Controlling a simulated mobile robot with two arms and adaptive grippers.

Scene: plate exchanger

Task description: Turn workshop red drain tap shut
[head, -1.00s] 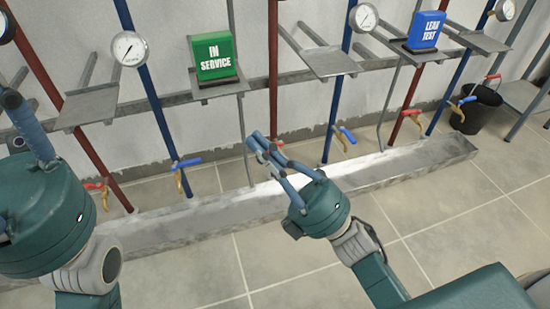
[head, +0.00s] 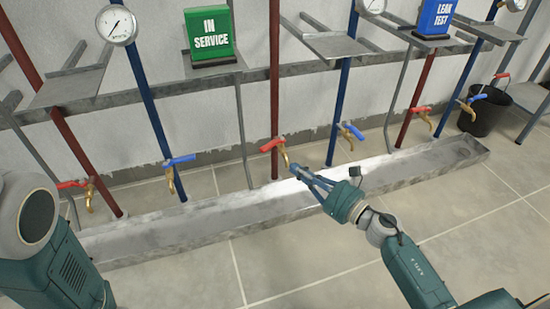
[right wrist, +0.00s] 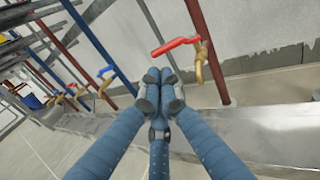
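Three red-handled taps show in the head view: one at the left (head: 73,184), one in the middle (head: 272,145) and one at the right (head: 418,110). No label naming the workshop is readable. The middle tap's red lever (right wrist: 174,46) lies crosswise to its red pipe, pointing left from the brass body (right wrist: 201,66). My right gripper (head: 293,169) is just below and right of this tap in the head view. In the right wrist view its fingers (right wrist: 158,84) are together and empty, apart from the lever in the picture. My left gripper is out of view.
A blue-handled tap (head: 179,161) is to the left and another (head: 350,132) to the right. A metal trough (head: 225,215) runs along the wall below. Green IN SERVICE (head: 208,35) and blue LEAK TEST (head: 435,16) signs stand above. A black bucket (head: 484,112) stands far right.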

